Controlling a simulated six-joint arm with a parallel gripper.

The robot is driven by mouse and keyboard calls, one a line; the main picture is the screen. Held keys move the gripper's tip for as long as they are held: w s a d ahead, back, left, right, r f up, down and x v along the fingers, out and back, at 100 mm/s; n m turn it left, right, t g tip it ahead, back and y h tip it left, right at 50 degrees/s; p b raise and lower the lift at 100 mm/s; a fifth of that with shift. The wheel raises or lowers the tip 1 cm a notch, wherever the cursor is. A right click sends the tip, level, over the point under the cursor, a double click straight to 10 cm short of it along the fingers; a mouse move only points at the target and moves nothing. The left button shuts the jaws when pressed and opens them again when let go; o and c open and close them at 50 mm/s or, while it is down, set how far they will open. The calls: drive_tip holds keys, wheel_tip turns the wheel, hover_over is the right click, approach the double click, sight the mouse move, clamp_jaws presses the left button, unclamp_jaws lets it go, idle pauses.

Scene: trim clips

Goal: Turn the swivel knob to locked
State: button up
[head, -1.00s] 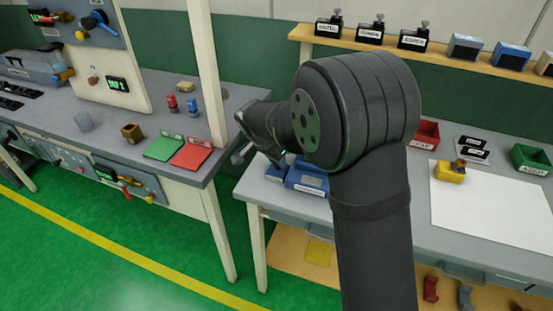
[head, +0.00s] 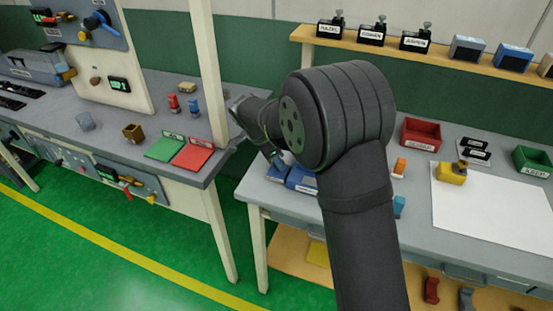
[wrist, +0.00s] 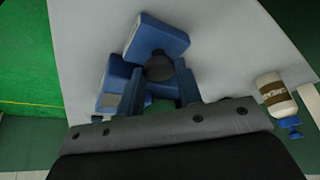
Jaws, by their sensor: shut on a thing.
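The swivel knob appears as a dark, rounded knob (wrist: 160,66) on a blue fixture (wrist: 112,75) in the wrist view. A blue block with a pale side (wrist: 155,36) sits just beyond the knob, at an angle. My gripper (wrist: 162,84) has one finger on each side of the dark knob and is shut on it. In the head view the blue fixture (head: 302,179) stands at the left end of the right bench, partly behind my wrist. The knob and fingertips are hidden there. I cannot read the knob's position or any lock mark.
A white bottle with a brown label (wrist: 274,95) stands right of my gripper in the wrist view. The right bench holds a red bin (head: 421,132), a yellow block (head: 451,174) and a white sheet (head: 490,207). A post (head: 207,75) rises on the left bench, close to my wrist.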

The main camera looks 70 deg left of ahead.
drive_tip(key=o, duration=1)
drive_tip(key=shift+r, duration=0.1)
drive_tip(key=v, duration=1.7)
drive_tip(key=shift+r, duration=0.1)
drive_tip(key=x, duration=1.7)
drive_tip(key=shift+f, duration=0.25)
drive_tip(key=shift+r, duration=0.1)
